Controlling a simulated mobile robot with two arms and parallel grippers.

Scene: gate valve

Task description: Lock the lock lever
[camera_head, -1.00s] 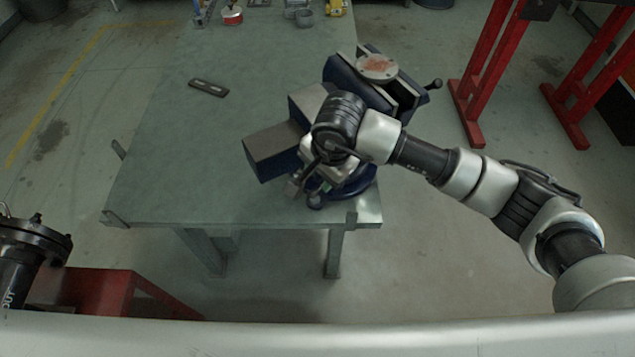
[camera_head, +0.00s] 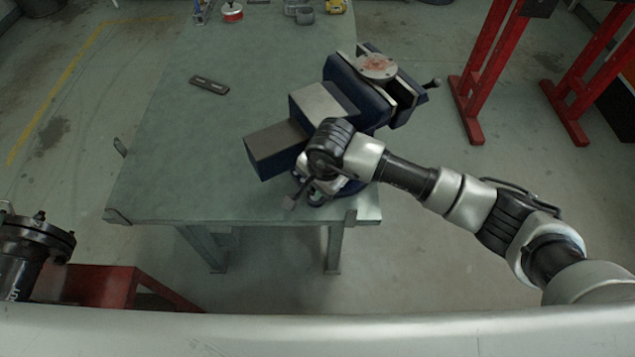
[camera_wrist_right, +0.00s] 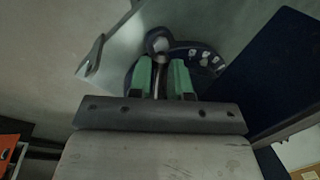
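The lock lever is a thin rod with a round knob (camera_wrist_right: 157,42) at the dark blue swivel base (camera_wrist_right: 205,58) of the vise, seen in the right wrist view. My right gripper (camera_wrist_right: 161,76) has green finger pads, one on each side of the rod. The fingers stand apart, with what looks like a narrow gap around the rod; contact is hard to tell. In the head view, the blue vise (camera_head: 350,95) stands on the workbench. My right wrist hangs over its base and hides the fingers and much of the lever. My left gripper is not in view.
The green workbench (camera_head: 190,160) is mostly clear left of the vise; a small dark flat bar (camera_head: 209,85) lies there. Small items stand at its far end. Red stands (camera_head: 490,70) are at the right. A black flanged pipe (camera_head: 35,240) is at lower left.

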